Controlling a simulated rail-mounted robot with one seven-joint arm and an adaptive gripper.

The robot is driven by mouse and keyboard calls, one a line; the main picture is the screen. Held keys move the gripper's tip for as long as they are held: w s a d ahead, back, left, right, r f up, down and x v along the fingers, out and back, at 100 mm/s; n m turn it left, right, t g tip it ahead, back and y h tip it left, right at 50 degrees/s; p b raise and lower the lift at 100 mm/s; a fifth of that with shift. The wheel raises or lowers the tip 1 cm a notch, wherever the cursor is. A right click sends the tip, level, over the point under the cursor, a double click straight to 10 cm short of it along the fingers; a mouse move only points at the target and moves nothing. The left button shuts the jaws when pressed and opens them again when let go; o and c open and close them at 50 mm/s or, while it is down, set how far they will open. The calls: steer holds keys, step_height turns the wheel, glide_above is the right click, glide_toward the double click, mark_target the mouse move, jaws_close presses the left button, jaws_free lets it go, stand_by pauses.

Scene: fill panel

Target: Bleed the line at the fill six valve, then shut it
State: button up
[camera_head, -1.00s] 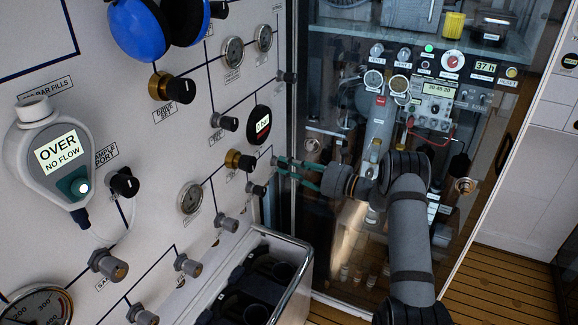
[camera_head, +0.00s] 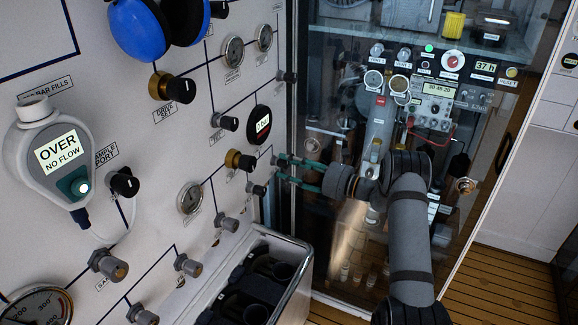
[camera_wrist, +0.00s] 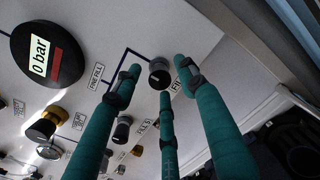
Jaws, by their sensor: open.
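My gripper (camera_head: 282,168) has teal fingers and is open at the right edge of the white panel. In the wrist view its fingertips (camera_wrist: 158,80) spread around a small grey knob (camera_wrist: 160,72), with a gap between knob and fingers. A label (camera_wrist: 182,76) beside this knob is partly covered by a finger; its visible part begins "FI", and its number cannot be read. In the head view the knob between the fingertips is too small to make out clearly. A round gauge (camera_wrist: 48,55) reads 0 bar; it also shows in the head view (camera_head: 262,125).
An open bin (camera_head: 300,262) stands below my gripper. A glass cabinet (camera_head: 335,235) is behind my arm. A grey detector (camera_head: 55,155) reads OVER, NO FLOW.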

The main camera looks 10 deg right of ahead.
steer(key=v, duration=1.1)
steer(key=shift+s+d, duration=0.2)
steer(key=shift+d, duration=0.05)
steer(key=x, duration=1.2)
steer(key=shift+w, duration=0.15)
steer(key=shift+n, duration=0.5)
steer(key=shift+b+v, duration=0.4)
steer(key=shift+v, duration=0.9)
